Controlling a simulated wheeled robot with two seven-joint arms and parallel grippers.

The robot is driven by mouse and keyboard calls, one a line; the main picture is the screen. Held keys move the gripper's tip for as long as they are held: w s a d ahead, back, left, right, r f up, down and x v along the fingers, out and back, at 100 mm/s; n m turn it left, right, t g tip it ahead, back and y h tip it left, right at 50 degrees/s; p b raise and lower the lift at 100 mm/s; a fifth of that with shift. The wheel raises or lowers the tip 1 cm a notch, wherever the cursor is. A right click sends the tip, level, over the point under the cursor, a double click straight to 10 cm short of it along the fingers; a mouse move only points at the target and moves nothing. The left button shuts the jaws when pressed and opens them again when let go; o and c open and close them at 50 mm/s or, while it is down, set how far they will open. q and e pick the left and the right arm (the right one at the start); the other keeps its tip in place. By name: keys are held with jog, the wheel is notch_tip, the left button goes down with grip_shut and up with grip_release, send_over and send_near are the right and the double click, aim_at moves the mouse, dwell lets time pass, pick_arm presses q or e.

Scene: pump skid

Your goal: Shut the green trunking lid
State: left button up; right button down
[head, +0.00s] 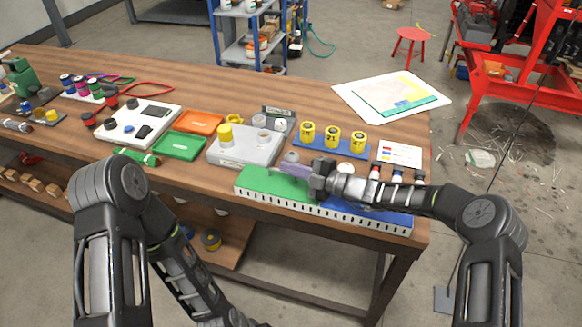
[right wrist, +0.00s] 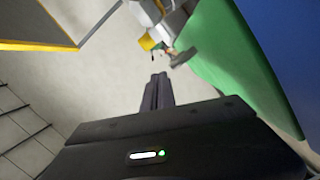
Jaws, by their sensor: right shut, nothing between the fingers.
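The green trunking lid (head: 265,184) lies along the left part of a white slotted trunking (head: 300,206) at the table's front edge. It looks flat over the trunking, but I cannot tell whether it is fully down. My right gripper (head: 290,170) is shut and empty, just above the lid's far side; its forearm crosses over the trunking from the right and hides part of it. In the right wrist view the shut fingers (right wrist: 157,92) point away, with the green lid (right wrist: 232,62) to their right. My left gripper is out of view.
A blue lid (head: 385,217) covers the trunking's right part. Behind stand a grey box (head: 240,150) with a yellow knob and a blue rack (head: 335,148) of yellow cylinders. A labelled card (head: 400,154) lies to the right. Green and orange trays (head: 180,146) are further left.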

aim_at(289, 185)
jog(key=s+d+r+p, duration=0.1)
jog(key=s+d+r, duration=0.2)
jog(key=d+r, duration=0.3)
jog(key=d, duration=0.3)
jog(key=shift+s, duration=0.3)
jog(key=shift+d, duration=0.1)
dwell(0.4)
